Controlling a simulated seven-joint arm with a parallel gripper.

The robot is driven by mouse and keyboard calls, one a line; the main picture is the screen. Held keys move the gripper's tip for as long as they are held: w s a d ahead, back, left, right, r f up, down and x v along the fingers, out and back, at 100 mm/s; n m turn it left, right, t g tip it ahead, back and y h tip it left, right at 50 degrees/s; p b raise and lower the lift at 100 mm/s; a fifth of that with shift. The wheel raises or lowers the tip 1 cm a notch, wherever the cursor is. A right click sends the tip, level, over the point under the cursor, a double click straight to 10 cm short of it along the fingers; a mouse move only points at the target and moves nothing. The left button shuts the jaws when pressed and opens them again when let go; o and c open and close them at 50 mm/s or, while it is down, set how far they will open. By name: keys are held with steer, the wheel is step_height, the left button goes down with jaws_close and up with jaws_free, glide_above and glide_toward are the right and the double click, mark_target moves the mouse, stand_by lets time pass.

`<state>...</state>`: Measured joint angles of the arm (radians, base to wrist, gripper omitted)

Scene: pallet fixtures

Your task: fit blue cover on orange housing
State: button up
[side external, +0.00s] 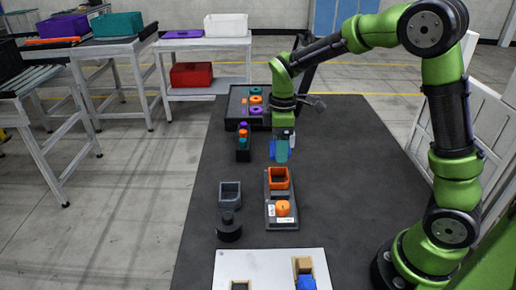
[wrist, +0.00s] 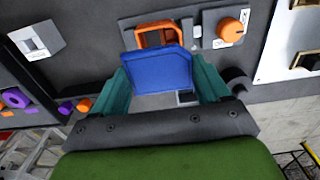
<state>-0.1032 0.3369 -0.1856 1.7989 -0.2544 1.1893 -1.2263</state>
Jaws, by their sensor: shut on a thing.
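My gripper (side external: 282,150) is shut on the blue cover (side external: 280,155), holding it in the air above the dark table. In the wrist view the blue cover (wrist: 159,78) is tilted between the teal fingers of my gripper (wrist: 158,88). In the wrist view the orange housing (wrist: 158,34) is partly hidden behind the cover.
A white board (side external: 270,262) with another blue piece (side external: 306,282) lies in front. Racks of coloured parts (side external: 256,100) stand behind.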

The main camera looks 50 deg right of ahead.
steer(key=shift+f, duration=2.45)
steer(key=shift+f, duration=1.45)
steer(key=o, duration=1)
steer(key=shift+c, duration=0.8)
steer(key=shift+r, duration=4.05)
